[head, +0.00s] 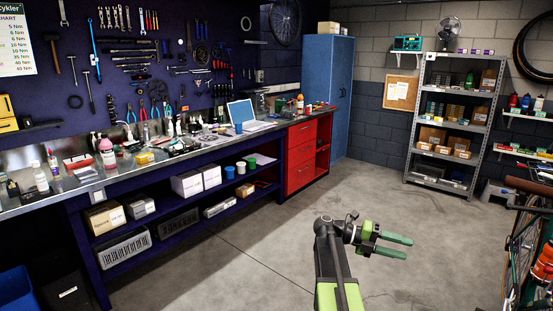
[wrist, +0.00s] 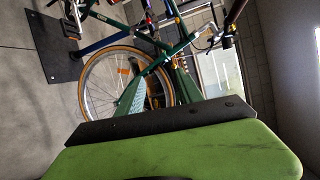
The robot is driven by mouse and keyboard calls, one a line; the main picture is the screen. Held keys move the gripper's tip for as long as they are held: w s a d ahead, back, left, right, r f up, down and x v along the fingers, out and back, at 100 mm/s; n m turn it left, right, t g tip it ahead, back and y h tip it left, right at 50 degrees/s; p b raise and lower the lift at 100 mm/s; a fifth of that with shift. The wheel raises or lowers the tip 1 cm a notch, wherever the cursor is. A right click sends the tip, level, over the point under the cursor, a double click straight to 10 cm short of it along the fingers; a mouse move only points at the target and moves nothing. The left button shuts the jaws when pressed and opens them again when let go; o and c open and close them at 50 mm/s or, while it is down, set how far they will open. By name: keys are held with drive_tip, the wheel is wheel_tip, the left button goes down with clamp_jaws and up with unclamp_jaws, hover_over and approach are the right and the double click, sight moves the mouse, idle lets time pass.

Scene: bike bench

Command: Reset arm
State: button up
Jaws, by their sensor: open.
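My gripper (head: 400,246) is held out over the bare concrete floor in the lower middle of the head view, pointing right. Its two green fingers are apart and nothing shows between them. In the wrist view the fingers of my gripper (wrist: 155,90) point at a green bicycle (wrist: 150,62) with an orange-rimmed wheel. The bicycle stands some way beyond the fingertips, and they do not appear to touch it.
A long workbench (head: 180,165) crowded with tools and bottles runs along the left. A red drawer cabinet (head: 301,157), a blue cabinet (head: 328,90) and a metal shelf (head: 455,120) stand farther back. A bicycle (head: 530,245) is at the right edge. The middle floor is clear.

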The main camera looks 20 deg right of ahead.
drive_tip(key=w+a+f+t+p, duration=0.3)
drive_tip(key=w+a+t, duration=0.3)
drive_tip(key=a, duration=0.8)
drive_tip(key=w+a+f+m+t+y, duration=0.1)
drive_tip(key=a+f+m+t+y, duration=0.1)
drive_tip(key=a+m, duration=0.6)
drive_tip(key=w+a+f+m+t+y+p, duration=0.1)
drive_tip(key=w+a+f+m+y, duration=0.1)
drive_tip(key=a+f+m+y, duration=0.3)
drive_tip(key=w+a+f+m+t+y+p, duration=0.1)
drive_tip(key=a+f+m+y, duration=0.3)
drive_tip(key=a+m, duration=0.8)
drive_tip(key=a+t+y, duration=0.1)
drive_tip(key=a, duration=0.9)
drive_tip(key=shift+w+m+t, duration=0.3)
drive_tip(key=shift+w+m, duration=0.1)
drive_tip(key=shift+f, duration=0.1)
